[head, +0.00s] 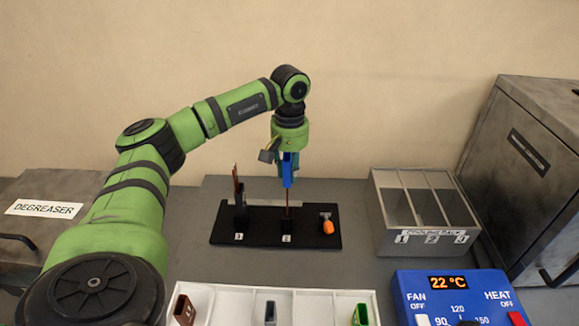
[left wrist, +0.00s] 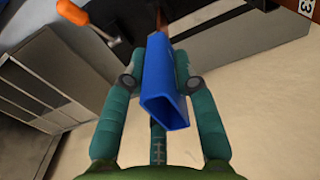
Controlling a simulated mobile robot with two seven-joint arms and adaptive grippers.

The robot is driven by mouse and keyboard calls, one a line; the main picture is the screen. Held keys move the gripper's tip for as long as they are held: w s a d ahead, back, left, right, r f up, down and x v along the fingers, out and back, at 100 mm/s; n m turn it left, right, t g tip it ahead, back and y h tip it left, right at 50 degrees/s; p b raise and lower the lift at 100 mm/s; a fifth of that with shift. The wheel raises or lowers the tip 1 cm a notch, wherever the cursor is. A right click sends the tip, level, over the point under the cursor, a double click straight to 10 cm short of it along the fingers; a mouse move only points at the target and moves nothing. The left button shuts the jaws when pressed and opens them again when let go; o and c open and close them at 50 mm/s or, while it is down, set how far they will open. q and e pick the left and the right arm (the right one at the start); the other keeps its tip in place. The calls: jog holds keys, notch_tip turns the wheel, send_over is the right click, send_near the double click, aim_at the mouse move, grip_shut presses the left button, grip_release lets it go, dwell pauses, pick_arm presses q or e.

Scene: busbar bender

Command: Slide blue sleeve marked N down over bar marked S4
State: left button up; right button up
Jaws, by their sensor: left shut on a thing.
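My left gripper (head: 289,168) points down and is shut on a blue sleeve (head: 287,178). In the left wrist view the sleeve (left wrist: 165,85) is a hollow rectangular tube between the teal fingers (left wrist: 160,80), its near end open. A thin reddish bar (head: 287,203) stands upright in the right holder of a black base (head: 262,233). The sleeve's lower end lines up with the bar's top; I cannot tell whether the tip is inside. Another dark reddish bar (head: 238,190) stands in the left holder. No N or S4 mark is readable. My right gripper is not in view.
An orange-handled tool (head: 328,226) sits at the base's right end. A grey three-slot rack (head: 425,205) is to the right. In front are a white tray (head: 230,290) with sleeves and a blue heater box (head: 455,295). A dark cabinet (head: 530,150) stands far right.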

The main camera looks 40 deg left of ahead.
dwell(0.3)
pick_arm(q)
jog(key=o, duration=0.9)
jog(key=shift+o, duration=0.2)
jog(key=o, duration=0.5)
jog(key=shift+r, duration=0.1)
notch_tip(320, 180, up, 8)
jog(key=p, duration=0.6)
jog(key=shift+s+f, duration=0.1)
jog(key=shift+f, duration=0.1)
